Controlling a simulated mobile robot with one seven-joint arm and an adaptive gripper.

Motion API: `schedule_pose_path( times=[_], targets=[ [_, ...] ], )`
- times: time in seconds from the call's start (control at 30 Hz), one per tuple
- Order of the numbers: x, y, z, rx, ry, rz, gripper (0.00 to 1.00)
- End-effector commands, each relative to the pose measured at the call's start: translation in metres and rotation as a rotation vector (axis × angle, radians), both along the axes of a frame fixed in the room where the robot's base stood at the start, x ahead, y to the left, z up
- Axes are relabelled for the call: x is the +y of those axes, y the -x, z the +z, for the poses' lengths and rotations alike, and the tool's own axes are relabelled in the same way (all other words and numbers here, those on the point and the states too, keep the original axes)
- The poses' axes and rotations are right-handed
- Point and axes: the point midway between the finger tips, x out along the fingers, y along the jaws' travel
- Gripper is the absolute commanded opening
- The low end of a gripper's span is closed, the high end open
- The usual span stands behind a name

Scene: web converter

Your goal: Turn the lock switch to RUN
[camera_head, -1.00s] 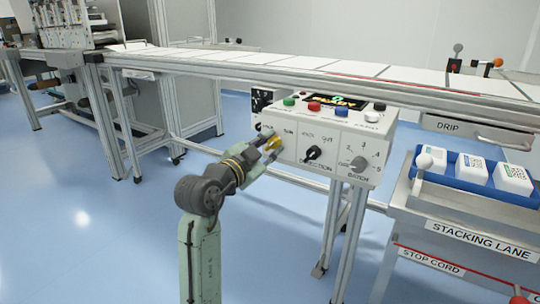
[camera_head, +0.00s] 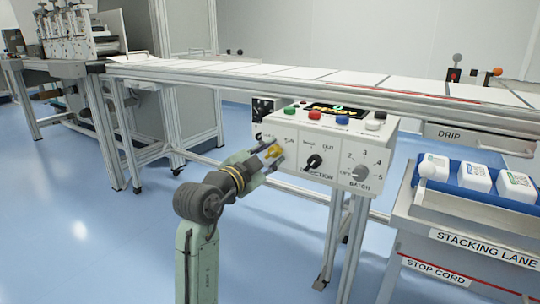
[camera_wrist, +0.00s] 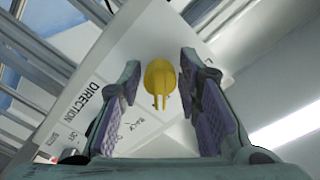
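The lock switch is a yellow knob (camera_wrist: 158,76) on the slanted face of the white control box. In the wrist view it sits between my two fingers, with a gap visible on each side, and its twin-pronged handle points down the picture. My gripper (camera_wrist: 160,82) is open around it. In the head view my gripper (camera_head: 272,154) is at the left part of the control box (camera_head: 328,190), and its fingers partly hide the yellow knob (camera_head: 274,152). A RUN label (camera_head: 290,139) shows just right of the knob. I cannot read exactly which position the handle marks.
Right of the lock switch are a black direction knob (camera_head: 314,161) and a grey batch knob (camera_head: 360,173). Several coloured buttons line the box top. A conveyor (camera_head: 300,83) runs behind it. A blue tray (camera_head: 470,188) with white bottles stands at right. The floor at left is clear.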

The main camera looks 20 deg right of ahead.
Motion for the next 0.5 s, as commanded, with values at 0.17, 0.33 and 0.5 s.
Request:
schedule_pose_path(
  times=[0.17,0.33,0.5],
  targets=[
    [0.0000,-0.0002,-0.0001,0.001,0.001,0.000,0.43],
    [0.0001,-0.0003,-0.0001,0.001,0.001,0.000,0.43],
    [0.0053,0.0030,-0.0001,0.001,0.002,0.001,0.43]
  ],
)
